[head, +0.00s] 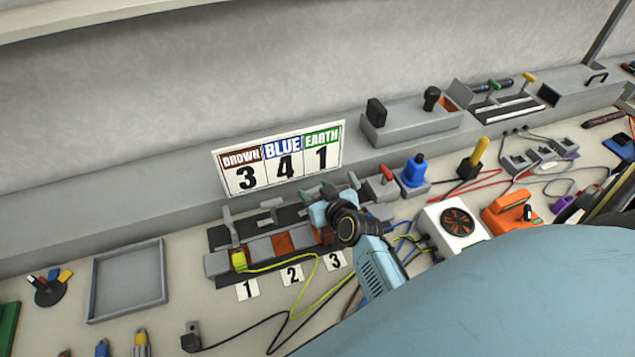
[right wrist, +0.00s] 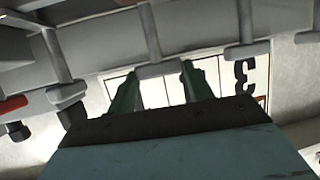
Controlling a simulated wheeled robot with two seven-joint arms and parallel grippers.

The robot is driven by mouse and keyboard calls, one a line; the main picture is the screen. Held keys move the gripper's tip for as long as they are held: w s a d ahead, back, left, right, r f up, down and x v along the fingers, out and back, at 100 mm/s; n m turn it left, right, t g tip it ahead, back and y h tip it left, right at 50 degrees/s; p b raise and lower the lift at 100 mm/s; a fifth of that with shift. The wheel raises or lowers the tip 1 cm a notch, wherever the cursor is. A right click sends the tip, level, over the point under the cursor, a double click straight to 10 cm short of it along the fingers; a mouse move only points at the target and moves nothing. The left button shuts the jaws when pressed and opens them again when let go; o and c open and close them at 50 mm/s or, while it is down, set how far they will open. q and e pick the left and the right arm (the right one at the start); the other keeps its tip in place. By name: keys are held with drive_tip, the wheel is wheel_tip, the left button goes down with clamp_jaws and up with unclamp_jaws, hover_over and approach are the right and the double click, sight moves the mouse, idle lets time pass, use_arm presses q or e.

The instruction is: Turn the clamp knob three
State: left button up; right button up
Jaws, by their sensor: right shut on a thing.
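The clamp block (head: 258,250) has numbered cards 1, 2 and 3 in front of it. Card 3 (head: 335,260) lies just below my right gripper (head: 328,200). In the head view the gripper's hand covers the third clamp, so its knob is mostly hidden there. In the right wrist view the two dark green fingers (right wrist: 160,74) are shut on a small grey piece, the clamp knob (right wrist: 157,69), which sits between the fingertips. A yellow-green plug (head: 239,261) is at clamp 1, with a grey lever (head: 229,222) standing above it. My left gripper is not in view.
A sign (head: 280,163) reading brown 3, blue 4, earth 1 stands behind the clamps. Right of my gripper are a blue knob (head: 415,170), a white fan box (head: 454,220) and an orange device (head: 508,212). An empty grey tray (head: 128,312) lies left; cables run across the front.

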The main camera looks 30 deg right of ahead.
drive_tip(key=shift+a+m+h+p, duration=0.1)
drive_tip(key=shift+m+h+p, duration=0.8)
drive_tip(key=shift+h+p, duration=0.1)
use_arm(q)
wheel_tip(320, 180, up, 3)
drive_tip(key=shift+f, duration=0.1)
use_arm(e)
drive_tip(key=o, duration=1)
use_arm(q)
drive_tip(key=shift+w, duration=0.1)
